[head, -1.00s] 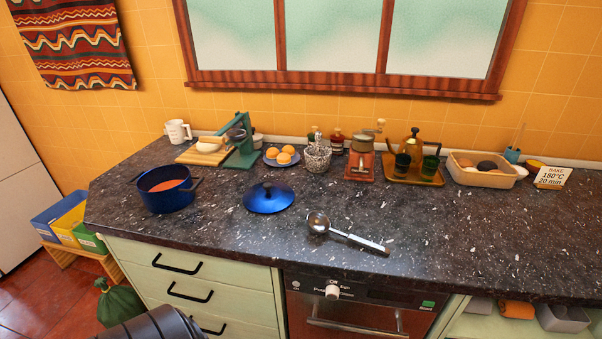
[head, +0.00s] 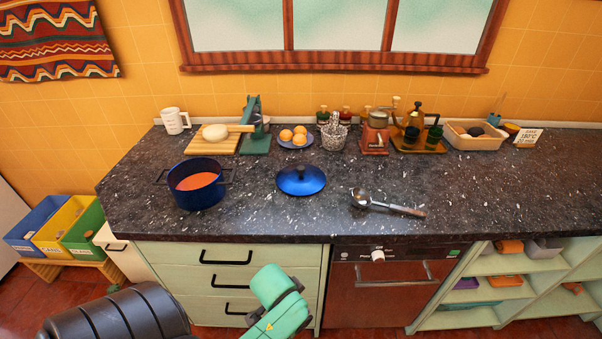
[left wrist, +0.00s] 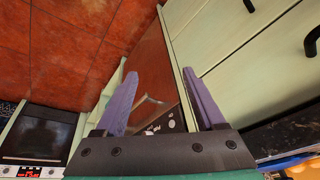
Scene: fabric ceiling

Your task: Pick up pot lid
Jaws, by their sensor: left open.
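The blue pot lid (head: 301,180) lies on the dark speckled counter (head: 260,215), knob up, right of the blue pot (head: 199,187) that holds orange-red contents. In the head view my left arm shows low in front of the drawers, below the counter edge, and its fingertips are not clearly seen there. In the left wrist view my left gripper (left wrist: 163,98) is open with its two purple fingers apart and nothing between them. The lid does not show in that view. My right gripper is out of view.
A ladle (head: 387,204) lies right of the lid near the front edge. Behind stand a cutting board (head: 211,147) with dough, a plate of orange buns (head: 295,138), a grinder (head: 376,135) and a tray with a teapot (head: 418,142). Drawers (head: 240,257) and an oven (head: 385,285) front the counter.

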